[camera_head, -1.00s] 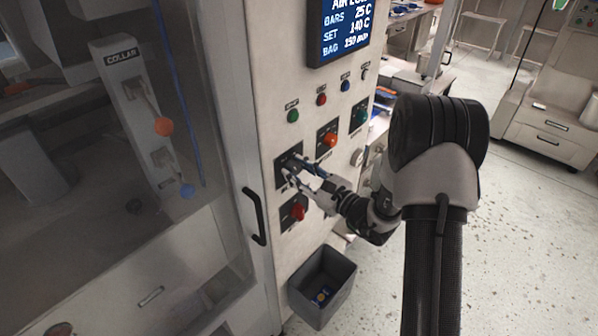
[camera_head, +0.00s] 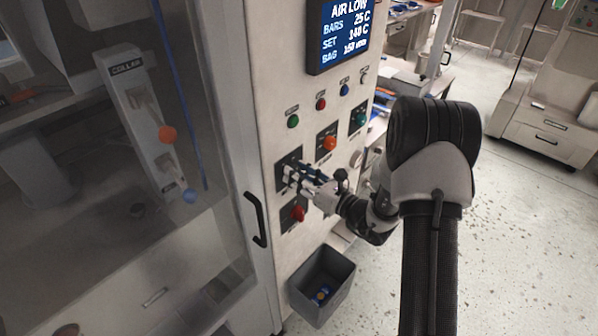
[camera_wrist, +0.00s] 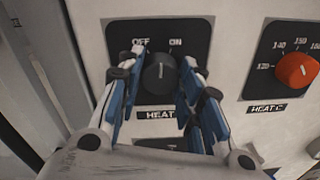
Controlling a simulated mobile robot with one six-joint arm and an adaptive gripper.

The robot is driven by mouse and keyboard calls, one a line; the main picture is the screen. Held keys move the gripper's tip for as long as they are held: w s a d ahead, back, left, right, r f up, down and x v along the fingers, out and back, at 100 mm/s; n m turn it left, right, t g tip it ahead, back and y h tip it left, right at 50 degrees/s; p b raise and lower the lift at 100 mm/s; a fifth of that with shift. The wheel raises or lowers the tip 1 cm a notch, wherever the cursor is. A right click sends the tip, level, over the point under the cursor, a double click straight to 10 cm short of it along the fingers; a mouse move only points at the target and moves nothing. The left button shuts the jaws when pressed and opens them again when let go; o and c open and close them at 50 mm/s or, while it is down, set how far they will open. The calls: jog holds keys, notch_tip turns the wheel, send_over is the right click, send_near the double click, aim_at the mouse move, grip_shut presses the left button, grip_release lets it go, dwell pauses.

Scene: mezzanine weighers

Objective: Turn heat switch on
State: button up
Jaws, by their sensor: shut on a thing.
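The heat switch is a round black knob (camera_wrist: 160,73) on a black plate marked OFF on the left and ON on the right, with a HEAT label below. Its white mark points roughly upward, between the two words. My gripper (camera_wrist: 157,90) has its blue-padded fingers on either side of the knob and is shut on it. In the head view my gripper (camera_head: 291,177) is at the switch plate (camera_head: 287,160) on the panel, and its fingers hide most of the knob.
An orange-red temperature dial (camera_wrist: 297,70) sits to the right. A red knob (camera_head: 299,213) is below the switch. A black door handle (camera_head: 255,217) stands out at the left, and a grey bin (camera_head: 335,290) is on the floor below. A display (camera_head: 340,35) is above.

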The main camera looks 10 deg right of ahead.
jog(key=m+p, duration=0.2)
jog(key=m, duration=0.2)
jog(key=shift+m, duration=0.7)
jog(key=o, duration=1.1)
jog(key=shift+c, duration=0.2)
jog(key=shift+d, duration=0.1)
jog(key=v, duration=1.2)
jog(key=shift+r, duration=0.1)
